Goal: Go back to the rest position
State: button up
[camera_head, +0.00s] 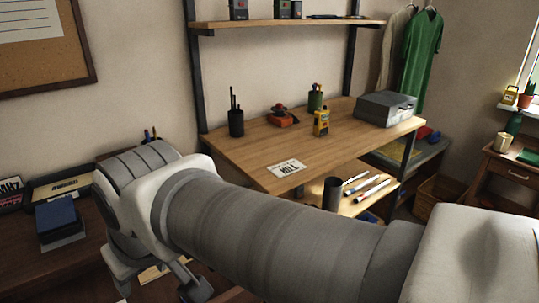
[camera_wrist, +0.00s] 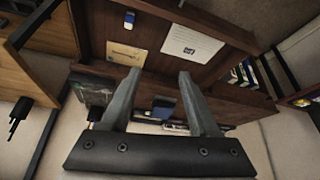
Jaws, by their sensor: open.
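My gripper (camera_wrist: 160,75) is open in the wrist view, with its two grey fingers apart and nothing between them. In the head view my arm reaches from the lower right to the left, bending down over the dark desk (camera_head: 85,262). My fingers are not clear there, below the bend. No object is in my grip.
A blue box (camera_head: 57,220) lies on the left desk. A shelf (camera_head: 280,25) hangs above.

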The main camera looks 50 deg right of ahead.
jog(key=shift+s+a+f, duration=0.15)
jog(key=shift+s+a, duration=0.1)
jog(key=shift+s, duration=0.35)
notch_tip(320, 180, up, 15)
jog(key=p, duration=1.4)
jog(key=shift+f+p, duration=0.15)
jog(key=shift+p, duration=0.15)
